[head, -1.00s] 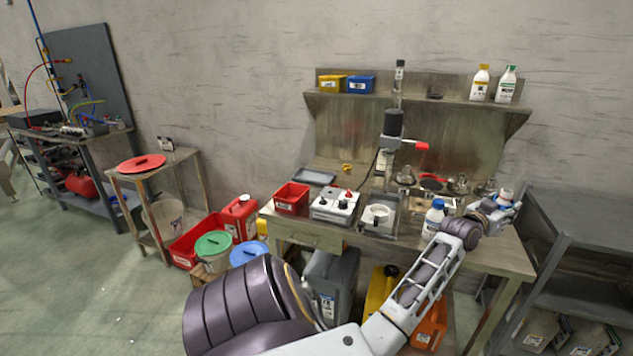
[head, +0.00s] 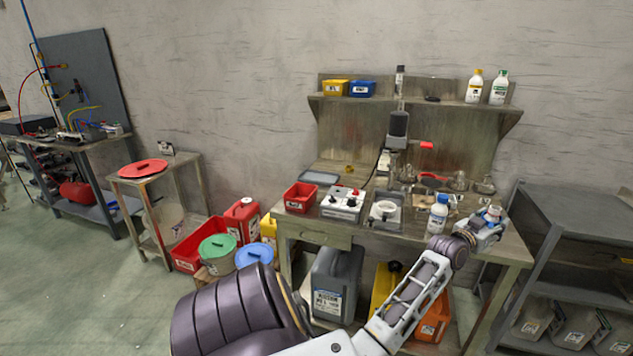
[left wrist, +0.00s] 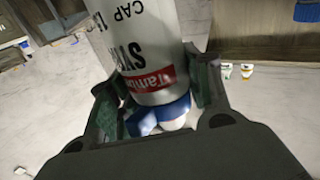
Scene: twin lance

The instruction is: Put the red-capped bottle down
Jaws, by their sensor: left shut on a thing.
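My left gripper (head: 484,230) is shut on a white bottle (head: 492,213) over the right end of the workbench. In the left wrist view the gripper (left wrist: 162,95) has a finger on each side of the bottle (left wrist: 140,45). The bottle has upside-down black print, a red label band, and blue and white parts at the end near the palm. I see no red cap on it. I cannot tell whether its base touches the bench. The workbench (head: 510,253) has bare wood at its right front. My right gripper is not in view.
A blue-capped white bottle (head: 438,213) stands left of my gripper. Glass flasks (head: 458,181) stand behind. A white control box (head: 343,204) and red bin (head: 300,198) are farther left. Yellow-capped (head: 474,87) and green-capped (head: 499,88) bottles stand on the wall shelf. A grey rack (head: 565,245) is at right.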

